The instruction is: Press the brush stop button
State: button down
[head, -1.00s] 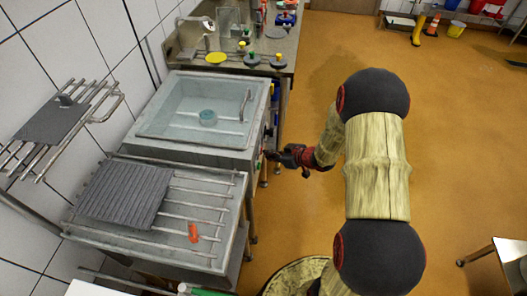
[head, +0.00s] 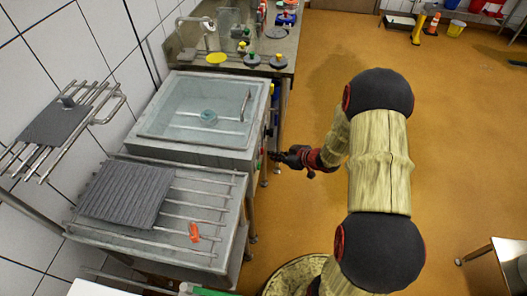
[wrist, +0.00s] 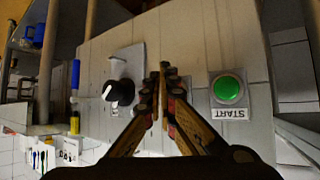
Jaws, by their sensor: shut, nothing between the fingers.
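My gripper (head: 272,155) is shut and empty, beside the right side of the sink-like basin unit (head: 158,128) in the head view. In the wrist view my gripper (wrist: 163,76) points at a pale control panel (wrist: 217,48). A green button (wrist: 226,88) with an upside-down START label is to the right of the fingers. A black knob (wrist: 122,92) on a grey plate is to their left. No button marked stop can be made out; the fingers cover the panel between knob and green button. Whether the fingertips touch the panel cannot be told.
A rack table (head: 222,187) with a grey ribbed mat (head: 125,194) and an orange item (head: 194,232) stands in front of the basin. A counter with several small items (head: 250,60) is behind it. The orange floor (head: 320,70) to the right is open.

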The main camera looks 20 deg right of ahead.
jog(key=shift+s+d+p, duration=0.55)
jog(key=shift+s+d, duration=0.15)
jog(key=shift+d, duration=0.35)
jog(key=shift+s+d+p, duration=0.5)
jog(key=shift+s+d, duration=0.2)
jog(key=shift+d, duration=0.3)
